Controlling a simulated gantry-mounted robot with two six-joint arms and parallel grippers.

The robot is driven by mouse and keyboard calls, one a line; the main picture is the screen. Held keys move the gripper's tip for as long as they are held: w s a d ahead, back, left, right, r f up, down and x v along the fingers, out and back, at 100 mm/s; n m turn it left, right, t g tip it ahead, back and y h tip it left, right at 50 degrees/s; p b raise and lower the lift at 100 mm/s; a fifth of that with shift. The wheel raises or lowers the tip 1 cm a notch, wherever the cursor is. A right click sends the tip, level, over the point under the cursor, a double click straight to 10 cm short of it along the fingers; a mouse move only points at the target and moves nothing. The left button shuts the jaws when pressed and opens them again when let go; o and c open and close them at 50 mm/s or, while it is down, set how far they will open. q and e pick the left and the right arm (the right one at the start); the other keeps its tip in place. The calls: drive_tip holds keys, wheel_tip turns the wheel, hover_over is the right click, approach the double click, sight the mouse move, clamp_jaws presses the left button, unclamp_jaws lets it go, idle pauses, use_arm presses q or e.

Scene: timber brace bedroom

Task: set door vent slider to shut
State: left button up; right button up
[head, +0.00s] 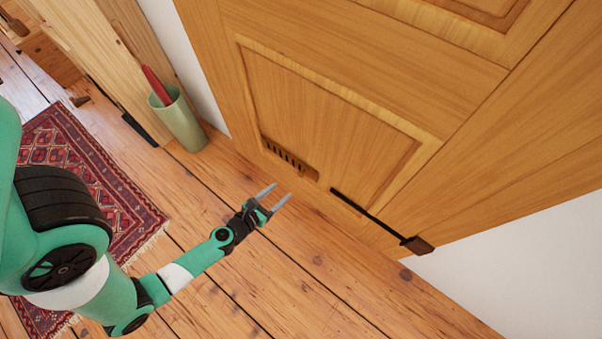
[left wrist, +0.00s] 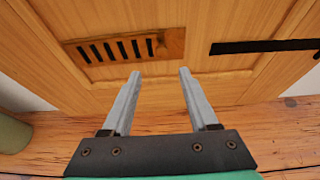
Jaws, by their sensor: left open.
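The door vent (head: 289,160) is a slotted wooden panel low on the wooden door (head: 330,110). In the left wrist view the vent (left wrist: 120,46) shows several dark slots, with a plain wooden part (left wrist: 172,43) at its right end. The slots look dark and open. My left gripper (head: 278,194) is open and empty, in front of the door just below the vent. In the left wrist view its two fingers (left wrist: 158,72) point toward the door, below the vent's right end, and appear apart from it. My right gripper is not in view.
A black bar (head: 370,213) runs along the lower door to the right of the vent. A green bin (head: 181,121) holding a red object (head: 157,86) stands left of the door. A patterned rug (head: 85,165) lies on the plank floor at left. The floor before the door is clear.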

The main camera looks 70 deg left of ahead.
sight(299, 175)
use_arm(q)
drive_tip(key=b+x, duration=0.1)
drive_tip(key=x, duration=0.9)
drive_tip(key=shift+w+a+b, duration=0.1)
drive_tip(key=shift+w+b, duration=0.2)
drive_tip(key=shift+w, duration=0.1)
drive_tip(key=shift+r, duration=0.1)
clamp_jaws()
idle(0.6)
